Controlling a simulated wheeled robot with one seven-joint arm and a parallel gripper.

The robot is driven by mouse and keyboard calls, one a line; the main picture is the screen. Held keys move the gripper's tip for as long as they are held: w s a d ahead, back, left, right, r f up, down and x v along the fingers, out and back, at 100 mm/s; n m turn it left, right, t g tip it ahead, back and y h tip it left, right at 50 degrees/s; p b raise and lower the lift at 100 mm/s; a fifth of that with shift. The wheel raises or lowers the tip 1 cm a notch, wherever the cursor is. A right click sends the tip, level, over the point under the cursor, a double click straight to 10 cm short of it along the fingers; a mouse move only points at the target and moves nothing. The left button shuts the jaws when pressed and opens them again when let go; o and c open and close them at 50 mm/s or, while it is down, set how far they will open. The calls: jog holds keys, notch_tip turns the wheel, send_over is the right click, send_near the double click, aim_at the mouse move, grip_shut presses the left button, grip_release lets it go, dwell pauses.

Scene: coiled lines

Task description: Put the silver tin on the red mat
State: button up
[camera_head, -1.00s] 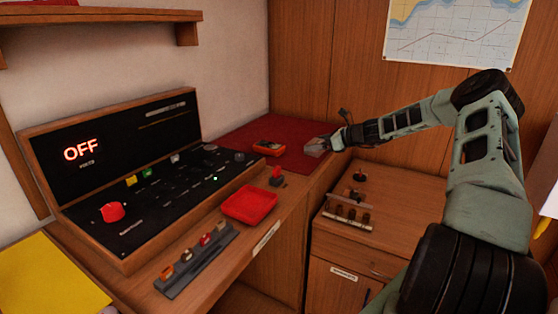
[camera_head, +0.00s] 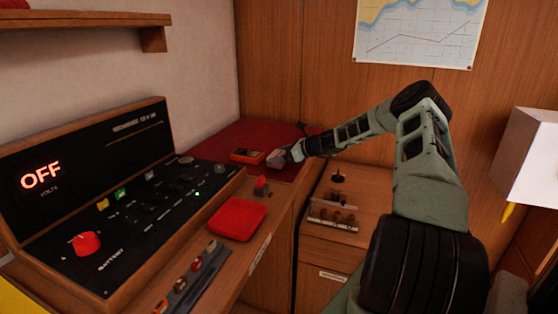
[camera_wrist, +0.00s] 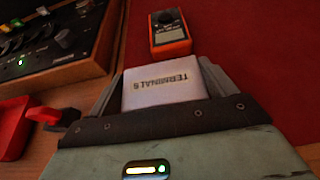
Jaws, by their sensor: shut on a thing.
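The silver tin (camera_wrist: 163,88), its lid lettered "TERMINALS", sits between the two fingers of my gripper (camera_wrist: 160,84) in the wrist view. My gripper is shut on it. In the head view my gripper (camera_head: 286,154) holds the tin (camera_head: 275,158) at the front part of the red mat (camera_head: 235,138). The mat also shows in the wrist view (camera_wrist: 240,50), beyond and right of the tin. I cannot tell whether the tin touches the mat. The tin's underside is hidden.
An orange meter (camera_head: 247,156) lies on the mat, close left of the tin. A red switch (camera_head: 261,186) and a red tray (camera_head: 237,219) are on the wooden counter in front. A black control panel (camera_head: 140,200) stands left. The mat's back right is clear.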

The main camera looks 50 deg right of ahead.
jog(key=shift+f, duration=1.05)
jog(key=o, duration=0.9)
jog(key=shift+o, duration=0.2)
jog(key=shift+s, duration=0.1)
jog(key=b+v, duration=0.1)
jog(key=v, duration=1.1)
jog(key=shift+d, duration=0.1)
